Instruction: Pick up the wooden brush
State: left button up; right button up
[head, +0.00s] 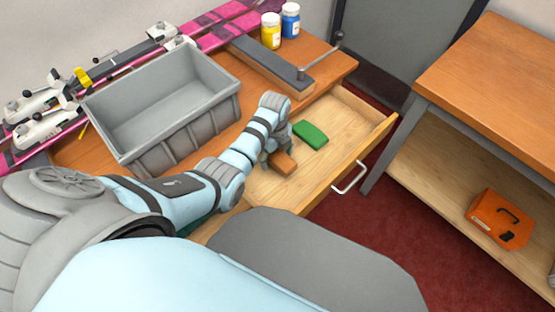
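The wooden brush (285,164) shows as a small brown block in the open drawer (320,178) of the bench. My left gripper (272,158) reaches down into the drawer, right at the brush's far left end. The wrist and arm above it hide much of the fingers and part of the brush. I cannot tell whether the fingers are open, or whether they touch the brush. My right gripper is not in view.
A green block (310,133) lies in the drawer near the brush. A grey bin (165,105), pink skis (215,30), a yellow bottle (270,32) and a blue bottle (290,21) are on the bench. An orange case (497,219) sits on the right table's lower shelf.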

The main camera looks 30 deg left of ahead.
aim_at(285, 162)
pick_arm(q)
jog(key=c, duration=1.3)
jog(key=shift+r, duration=0.25)
jog(key=shift+r+p, duration=0.35)
jog(key=shift+r, duration=0.1)
jog(key=d, duration=0.2)
jog(key=s+d, duration=0.1)
jog(key=d, duration=0.1)
jog(key=shift+s+p, duration=0.15)
jog(key=shift+p, duration=0.25)
notch_tip(285, 162, up, 14)
jog(key=p, duration=0.4)
jog(key=shift+f+p, duration=0.15)
jog(key=shift+p, duration=0.15)
jog(key=o, duration=0.6)
jog(key=shift+a, duration=0.1)
jog(key=c, duration=0.4)
